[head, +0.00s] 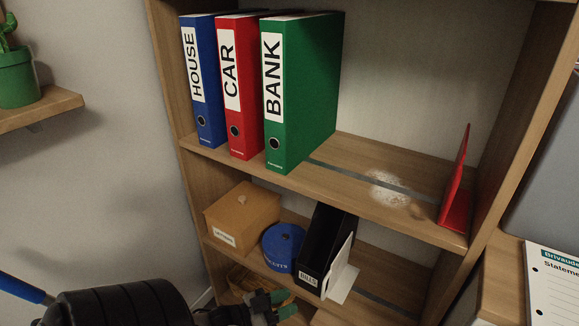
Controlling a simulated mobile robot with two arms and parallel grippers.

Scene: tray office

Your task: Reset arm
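My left arm comes in along the bottom edge. My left gripper (283,304) is low in front of the bookcase, near the basket on the bottom shelf. Its two green-tipped fingers look apart, with nothing seen between them. My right gripper is not in view.
A bookcase shelf (340,190) holds blue HOUSE (206,125), red CAR (233,125) and green BANK (285,150) binders, with a red bookend (456,200) at right. Below stand a wooden box (240,215), blue tin (283,245) and black file holder (318,255). A paper (550,285) lies right.

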